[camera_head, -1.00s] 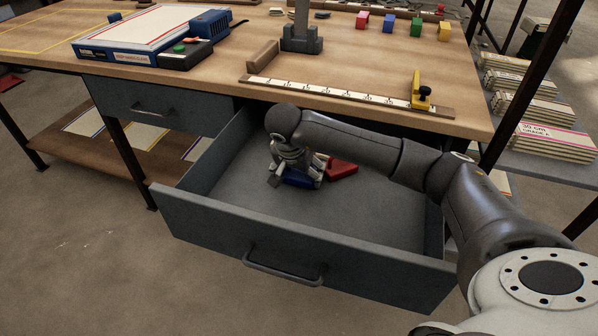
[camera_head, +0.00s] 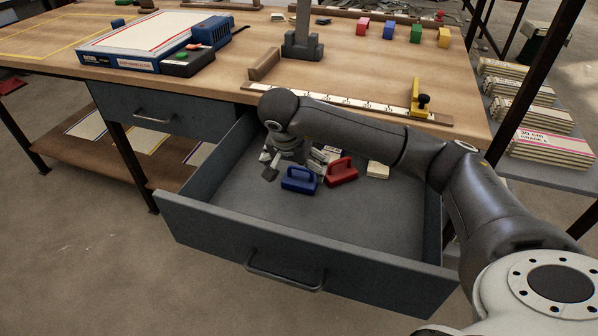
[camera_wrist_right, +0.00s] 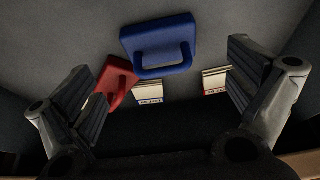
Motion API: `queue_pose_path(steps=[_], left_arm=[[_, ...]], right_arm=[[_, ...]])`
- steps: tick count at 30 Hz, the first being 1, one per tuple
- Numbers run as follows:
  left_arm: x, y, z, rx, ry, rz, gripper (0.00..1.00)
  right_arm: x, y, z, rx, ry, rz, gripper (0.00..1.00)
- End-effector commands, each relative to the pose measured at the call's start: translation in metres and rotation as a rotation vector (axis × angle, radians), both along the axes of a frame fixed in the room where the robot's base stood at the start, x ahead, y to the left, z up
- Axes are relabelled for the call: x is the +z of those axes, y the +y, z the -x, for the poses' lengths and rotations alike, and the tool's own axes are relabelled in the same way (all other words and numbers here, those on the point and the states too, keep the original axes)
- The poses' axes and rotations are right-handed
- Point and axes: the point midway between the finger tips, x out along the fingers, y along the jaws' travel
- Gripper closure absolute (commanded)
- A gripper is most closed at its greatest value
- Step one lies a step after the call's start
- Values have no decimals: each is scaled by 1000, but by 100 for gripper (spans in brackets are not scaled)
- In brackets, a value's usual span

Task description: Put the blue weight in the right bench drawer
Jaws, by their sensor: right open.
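The blue weight (camera_head: 299,181), a block with a loop handle, rests on the floor of the open right bench drawer (camera_head: 308,257). It also shows in the right wrist view (camera_wrist_right: 158,45), beyond and between the spread fingers. My right gripper (camera_head: 268,167) is open and empty, just above and left of the blue weight in the head view. A red weight (camera_head: 341,172) lies to the right of the blue one, and it shows in the right wrist view (camera_wrist_right: 116,82) too. My left gripper is not in view.
Small cream labelled blocks (camera_head: 377,170) lie at the back of the drawer. The left drawer (camera_head: 155,113) is shut. The bench top (camera_head: 225,78) holds a ruler strip, a blue-edged device and several coloured blocks. The drawer's front half is clear.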

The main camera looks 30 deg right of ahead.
Motion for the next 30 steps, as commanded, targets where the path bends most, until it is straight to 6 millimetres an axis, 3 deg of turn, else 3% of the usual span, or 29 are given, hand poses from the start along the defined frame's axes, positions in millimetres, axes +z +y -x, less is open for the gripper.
queue_pose_path(steps=[2, 3, 9, 30], left_arm=[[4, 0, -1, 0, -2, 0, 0], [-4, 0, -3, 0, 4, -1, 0], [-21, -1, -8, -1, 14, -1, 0], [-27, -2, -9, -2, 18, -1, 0]], right_arm=[[19, 5, 3, 1, -4, 0, 0], [26, 7, 5, 2, -3, 0, 0], [46, 15, 12, 0, -1, 0, 0], [55, 16, 13, 0, 0, 0, 0]])
